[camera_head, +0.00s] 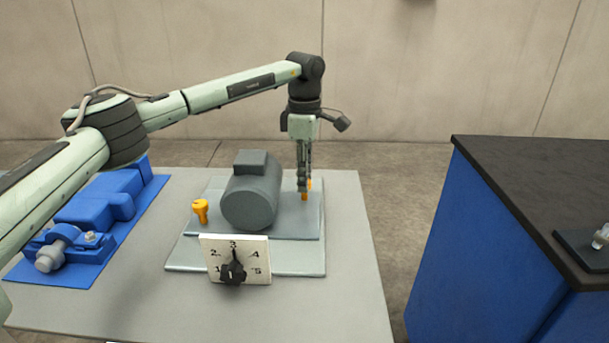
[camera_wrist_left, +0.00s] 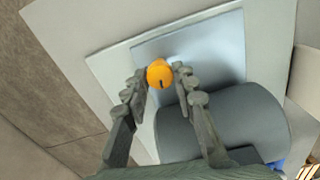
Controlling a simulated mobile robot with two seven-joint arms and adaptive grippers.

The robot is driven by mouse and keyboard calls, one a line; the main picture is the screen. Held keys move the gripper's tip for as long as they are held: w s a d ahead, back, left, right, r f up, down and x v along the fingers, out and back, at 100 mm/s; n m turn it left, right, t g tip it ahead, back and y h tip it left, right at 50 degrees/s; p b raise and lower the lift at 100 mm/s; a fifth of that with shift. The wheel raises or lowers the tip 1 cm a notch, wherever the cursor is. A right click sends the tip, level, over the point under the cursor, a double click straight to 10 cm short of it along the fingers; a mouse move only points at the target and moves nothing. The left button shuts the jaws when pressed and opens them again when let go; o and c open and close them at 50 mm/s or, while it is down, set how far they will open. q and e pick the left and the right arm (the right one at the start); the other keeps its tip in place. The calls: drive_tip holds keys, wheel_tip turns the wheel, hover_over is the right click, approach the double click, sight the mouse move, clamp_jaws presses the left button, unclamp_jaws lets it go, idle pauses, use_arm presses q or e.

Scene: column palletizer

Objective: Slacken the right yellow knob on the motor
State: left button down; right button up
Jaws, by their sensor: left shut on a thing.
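The grey motor (camera_head: 253,190) sits on a grey baseplate (camera_head: 300,262) on the table. The right yellow knob (camera_head: 305,195) is at the motor's right side, partly hidden by my left gripper (camera_head: 304,190). My left gripper points straight down and is shut on this knob. In the left wrist view the orange-yellow knob (camera_wrist_left: 159,74) lies between the fingertips of my left gripper (camera_wrist_left: 160,82), beside the grey motor (camera_wrist_left: 215,125). The left yellow knob (camera_head: 200,210) stands free at the motor's left side. My right gripper is not in view.
A white dial plate (camera_head: 255,272) with a black pointer knob (camera_head: 233,272) stands in front of the motor. A blue machine (camera_head: 95,210) lies at the left. A blue cabinet (camera_head: 480,245) with a dark top stands at the right, apart from the table (camera_head: 345,290).

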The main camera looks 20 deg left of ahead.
use_arm(q)
drive_tip(key=shift+n, duration=0.5)
drive_tip(key=c, duration=1.2)
unclamp_jaws()
wheel_tip(320, 180, up, 12)
